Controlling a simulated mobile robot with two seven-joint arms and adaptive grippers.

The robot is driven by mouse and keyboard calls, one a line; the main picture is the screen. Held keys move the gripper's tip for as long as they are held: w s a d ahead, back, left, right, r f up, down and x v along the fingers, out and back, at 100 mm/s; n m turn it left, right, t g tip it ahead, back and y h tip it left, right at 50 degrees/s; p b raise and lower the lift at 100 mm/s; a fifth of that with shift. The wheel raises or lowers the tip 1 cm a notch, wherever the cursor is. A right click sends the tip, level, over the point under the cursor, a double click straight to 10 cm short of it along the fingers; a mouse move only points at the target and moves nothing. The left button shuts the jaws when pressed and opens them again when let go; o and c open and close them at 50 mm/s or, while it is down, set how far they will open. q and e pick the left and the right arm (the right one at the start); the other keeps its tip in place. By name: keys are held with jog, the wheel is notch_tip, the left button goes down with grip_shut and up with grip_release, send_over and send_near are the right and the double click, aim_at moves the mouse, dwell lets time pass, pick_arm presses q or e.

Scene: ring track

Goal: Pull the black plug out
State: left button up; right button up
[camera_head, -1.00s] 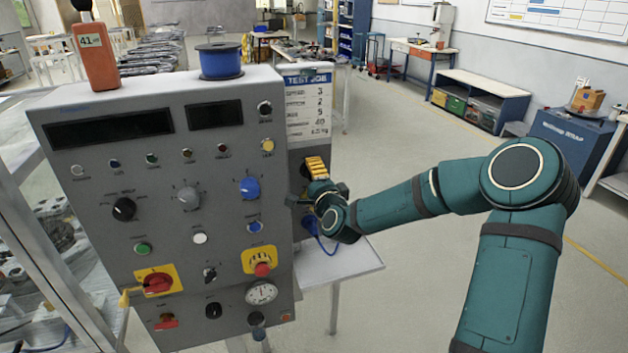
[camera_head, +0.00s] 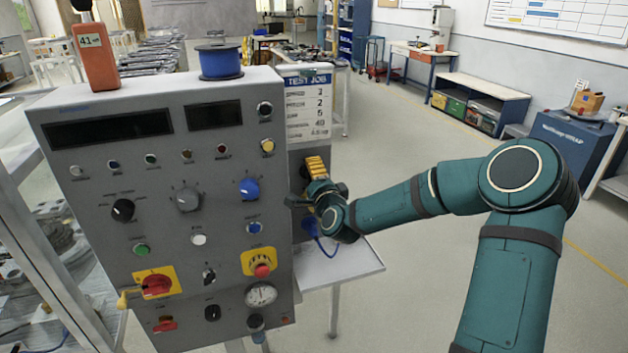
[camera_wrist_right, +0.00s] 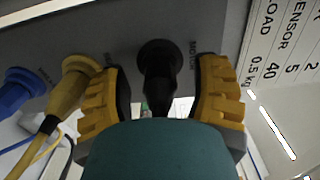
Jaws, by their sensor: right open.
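The black plug (camera_wrist_right: 158,88) sits in a round socket marked "MOTOR" in the right wrist view. My right gripper (camera_wrist_right: 160,95) is open, with one yellow-padded finger on each side of the plug, and a gap shows between each finger and the plug. In the head view my right gripper (camera_head: 314,190) is at the side panel of the grey control box (camera_head: 225,165), and the black plug is hidden there behind the gripper. My left gripper is not in the head view.
A yellow plug (camera_wrist_right: 70,88) and a blue plug (camera_wrist_right: 18,88) sit in the same panel, left of the black one in the wrist view. A white shelf (camera_head: 345,262) lies below the panel. Open floor lies right of the box.

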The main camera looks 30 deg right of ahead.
jog(key=shift+o, duration=0.2)
dwell(0.9)
grip_shut()
jog(key=shift+s+b, duration=0.1)
jog(key=shift+b, duration=0.2)
jog(key=shift+v, duration=2.9)
